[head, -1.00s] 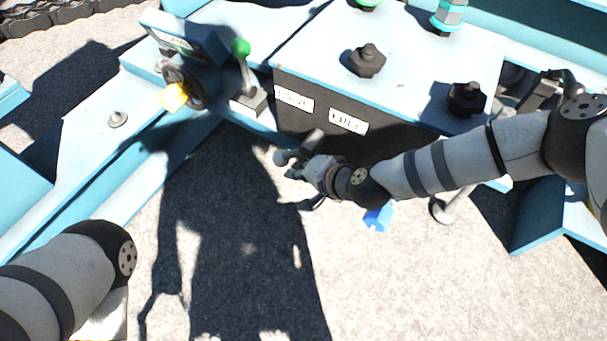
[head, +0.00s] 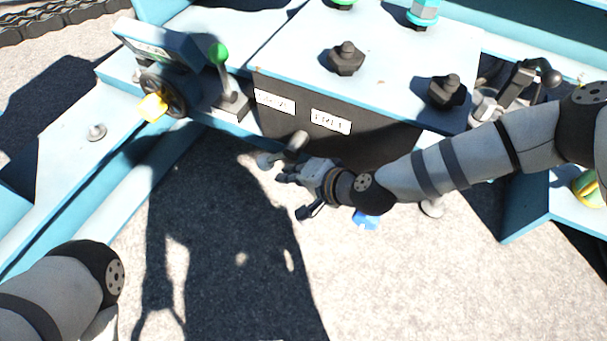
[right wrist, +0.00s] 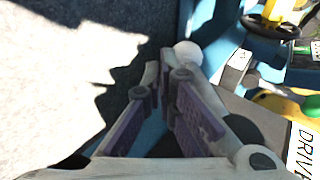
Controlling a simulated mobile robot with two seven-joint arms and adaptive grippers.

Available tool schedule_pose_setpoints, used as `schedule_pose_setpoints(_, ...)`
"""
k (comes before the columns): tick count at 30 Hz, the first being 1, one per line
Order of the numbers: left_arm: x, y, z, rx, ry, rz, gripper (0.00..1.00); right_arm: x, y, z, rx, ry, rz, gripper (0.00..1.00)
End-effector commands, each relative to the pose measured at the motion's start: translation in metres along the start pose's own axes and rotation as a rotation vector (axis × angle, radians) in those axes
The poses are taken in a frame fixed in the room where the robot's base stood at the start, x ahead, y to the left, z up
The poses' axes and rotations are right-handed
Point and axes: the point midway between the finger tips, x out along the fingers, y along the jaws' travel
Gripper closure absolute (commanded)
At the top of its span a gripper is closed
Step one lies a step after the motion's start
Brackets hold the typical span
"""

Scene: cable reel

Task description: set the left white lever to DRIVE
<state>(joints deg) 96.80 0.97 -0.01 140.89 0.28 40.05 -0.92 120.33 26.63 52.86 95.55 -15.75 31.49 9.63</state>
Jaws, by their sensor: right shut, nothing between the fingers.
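The left white lever (head: 265,160) sticks out from the dark front panel below the DRIVE label (head: 275,102); its pale round knob points left and toward me. In the right wrist view the white knob (right wrist: 188,52) shows just beyond my fingertips. My right gripper (head: 282,177) is shut and empty, just below and right of the knob in the head view. Whether it touches the lever I cannot tell. The DRIVE label (right wrist: 303,150) also shows at the right edge of the wrist view. My left gripper is out of view.
A FREE label (head: 330,121) is on the panel's right part. A second pale knob (head: 432,208) is below my right forearm. A green-knobbed lever (head: 219,54) and a yellow-handled wheel (head: 153,107) stand left of the panel. Open ground (head: 400,290) lies in front.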

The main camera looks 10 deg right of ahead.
Motion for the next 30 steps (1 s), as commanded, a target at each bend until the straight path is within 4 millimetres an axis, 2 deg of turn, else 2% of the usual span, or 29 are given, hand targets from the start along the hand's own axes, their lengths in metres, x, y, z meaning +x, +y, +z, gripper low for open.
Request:
schedule_pose_setpoints(1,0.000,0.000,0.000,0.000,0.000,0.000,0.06,-0.013,0.000,-0.001,0.001,0.000,0.000,1.00)
schedule_pose_setpoints(6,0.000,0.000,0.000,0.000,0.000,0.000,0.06,-0.053,0.000,-0.001,0.001,0.001,0.000,1.00)
schedule_pose_setpoints(12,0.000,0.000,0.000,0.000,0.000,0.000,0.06,-0.083,0.000,0.000,0.000,0.001,0.000,1.00)
schedule_pose_setpoints(16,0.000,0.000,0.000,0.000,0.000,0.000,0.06,-0.089,0.000,0.000,-0.001,0.001,-0.001,1.00)
schedule_pose_setpoints(30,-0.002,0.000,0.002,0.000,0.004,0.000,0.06,-0.092,-0.004,-0.001,-0.002,0.002,-0.002,1.00)
